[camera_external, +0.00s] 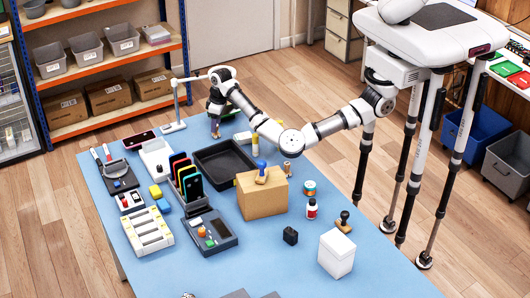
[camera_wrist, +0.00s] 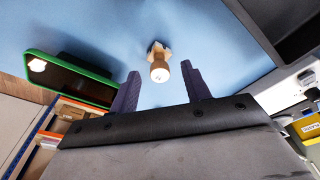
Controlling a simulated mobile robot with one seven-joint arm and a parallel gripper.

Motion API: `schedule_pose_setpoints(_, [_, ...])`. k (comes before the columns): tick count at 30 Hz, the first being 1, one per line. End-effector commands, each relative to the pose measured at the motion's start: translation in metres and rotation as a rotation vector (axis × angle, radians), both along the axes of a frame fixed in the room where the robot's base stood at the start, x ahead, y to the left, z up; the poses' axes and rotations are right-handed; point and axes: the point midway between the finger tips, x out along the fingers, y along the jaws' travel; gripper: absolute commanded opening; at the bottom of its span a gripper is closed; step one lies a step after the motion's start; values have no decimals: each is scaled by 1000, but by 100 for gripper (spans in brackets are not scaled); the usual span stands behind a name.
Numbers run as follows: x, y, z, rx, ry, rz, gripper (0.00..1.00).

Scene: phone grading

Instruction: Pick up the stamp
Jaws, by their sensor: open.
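A stamp with a pale wooden handle and wooden base (camera_wrist: 160,66) stands on the blue table in the wrist view. My gripper (camera_wrist: 160,78) is open, its two dark fingers either side of the handle in that view, with gaps on both sides.
A black tray (camera_external: 224,162) lies on the table (camera_external: 290,268) near my arm. A lamp stand (camera_external: 174,126) is left of my gripper. A white box (camera_external: 336,254) stands front right.

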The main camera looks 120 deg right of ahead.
Motion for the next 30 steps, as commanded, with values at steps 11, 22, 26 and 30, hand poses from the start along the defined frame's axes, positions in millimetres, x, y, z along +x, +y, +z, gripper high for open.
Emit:
schedule_pose_setpoints(11, [2, -2, -20, -1, -1, 0, 47])
schedule_pose_setpoints(22, [2, -2, -20, -1, -1, 0, 4])
schedule_pose_setpoints(26, [2, -2, -19, -1, -1, 0, 0])
schedule_pose_setpoints(30, [2, -2, -19, -1, -1, 0, 0])
